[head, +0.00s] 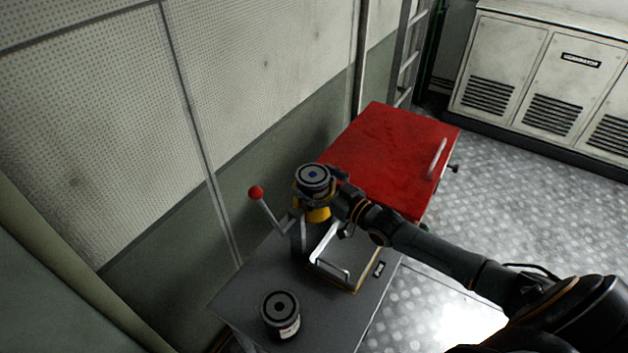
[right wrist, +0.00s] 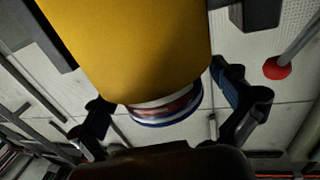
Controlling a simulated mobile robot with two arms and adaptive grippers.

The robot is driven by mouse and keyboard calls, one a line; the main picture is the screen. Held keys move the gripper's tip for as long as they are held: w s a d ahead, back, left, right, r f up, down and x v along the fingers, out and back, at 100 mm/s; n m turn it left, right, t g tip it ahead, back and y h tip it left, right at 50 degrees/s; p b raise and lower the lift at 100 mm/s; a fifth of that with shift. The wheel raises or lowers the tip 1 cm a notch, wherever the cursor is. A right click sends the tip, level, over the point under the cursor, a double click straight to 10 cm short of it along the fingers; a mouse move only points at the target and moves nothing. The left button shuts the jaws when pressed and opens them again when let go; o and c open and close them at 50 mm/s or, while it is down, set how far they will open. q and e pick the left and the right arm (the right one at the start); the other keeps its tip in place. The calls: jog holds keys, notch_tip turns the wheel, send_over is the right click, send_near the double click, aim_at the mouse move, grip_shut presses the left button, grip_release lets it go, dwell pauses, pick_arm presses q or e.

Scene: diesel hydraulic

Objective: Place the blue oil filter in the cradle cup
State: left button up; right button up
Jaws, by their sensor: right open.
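The blue oil filter (head: 314,175) is a dark canister with a blue dot on its top face. It stands upright at the mouth of the yellow cradle cup (head: 318,214) and looks seated in it; how deep is hidden. In the right wrist view, the filter's blue, white and red band (right wrist: 168,108) shows beyond the rim of the yellow cup (right wrist: 135,45). My right gripper (head: 328,187) is open, with its fingers apart on either side of the filter. My left gripper is not in view.
A second dark filter (head: 280,314) stands on the grey bench (head: 240,299) at the near left. A lever with a red ball (head: 256,192) rises beside the cup. A metal-framed tray (head: 338,262) lies in front. A red cabinet (head: 385,150) stands behind.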

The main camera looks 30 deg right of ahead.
jog(key=shift+s, duration=0.1)
jog(key=shift+s+d+f, duration=0.1)
jog(key=shift+s+d, duration=0.1)
jog(key=b+v, duration=0.2)
jog(key=v, duration=0.9)
jog(key=shift+s, duration=0.2)
